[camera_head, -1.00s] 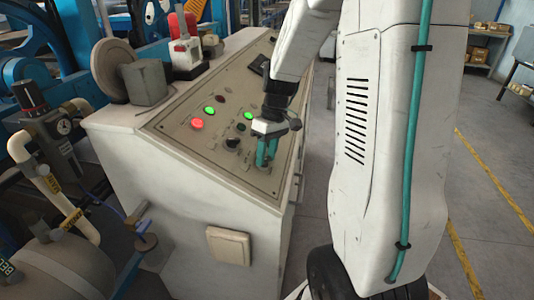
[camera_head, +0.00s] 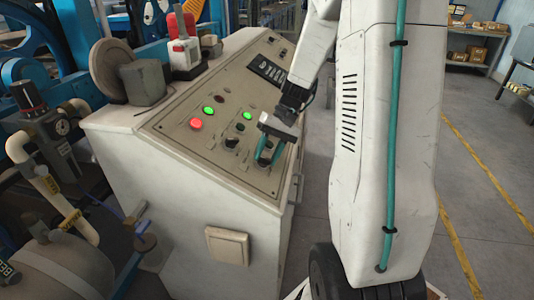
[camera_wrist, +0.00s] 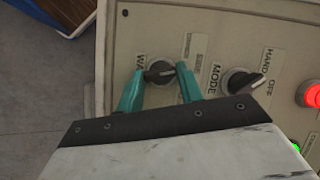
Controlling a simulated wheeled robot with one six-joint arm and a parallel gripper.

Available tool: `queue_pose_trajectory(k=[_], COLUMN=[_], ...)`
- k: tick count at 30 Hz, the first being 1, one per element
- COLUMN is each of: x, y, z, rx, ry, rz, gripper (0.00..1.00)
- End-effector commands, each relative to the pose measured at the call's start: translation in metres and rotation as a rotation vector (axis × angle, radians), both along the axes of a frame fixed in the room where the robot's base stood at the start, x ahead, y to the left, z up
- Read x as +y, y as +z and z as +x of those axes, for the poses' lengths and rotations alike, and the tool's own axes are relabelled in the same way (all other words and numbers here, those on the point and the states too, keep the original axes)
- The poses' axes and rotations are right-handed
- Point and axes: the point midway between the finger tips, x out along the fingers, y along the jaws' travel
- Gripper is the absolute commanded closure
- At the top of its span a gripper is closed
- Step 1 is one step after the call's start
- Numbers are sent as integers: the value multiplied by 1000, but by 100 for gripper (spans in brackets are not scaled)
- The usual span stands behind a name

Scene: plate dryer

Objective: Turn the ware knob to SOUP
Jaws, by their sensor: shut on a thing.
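The ware knob, a dark pointer knob (camera_wrist: 159,72) on a round base, sits on the sloped control panel (camera_head: 185,151). A label beginning "WA" stands beside it in the wrist view. My gripper (camera_wrist: 160,86) has its two teal fingers on either side of this knob, shut on it. In the head view my gripper (camera_head: 266,153) is at the panel's lower right part, and its fingers hide the knob. The knob's pointer lies roughly toward a small label beside the right finger. The label's text is too small to read surely.
A second dark knob (camera_wrist: 243,81), labelled MODE with HAND and OFF, is close to the right finger in the wrist view. A red lamp (camera_head: 195,124) and green lamps (camera_head: 247,116) are lit on the panel. A keypad (camera_head: 267,69) lies farther up.

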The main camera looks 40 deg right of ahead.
Motion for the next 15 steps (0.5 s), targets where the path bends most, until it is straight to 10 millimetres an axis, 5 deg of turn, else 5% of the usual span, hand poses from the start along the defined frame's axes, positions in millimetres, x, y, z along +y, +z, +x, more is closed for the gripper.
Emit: queue_pose_trajectory(k=[15], x=[-4], y=[-2], z=[-2], rx=[139], ry=[-398], rz=[181], gripper=[86])
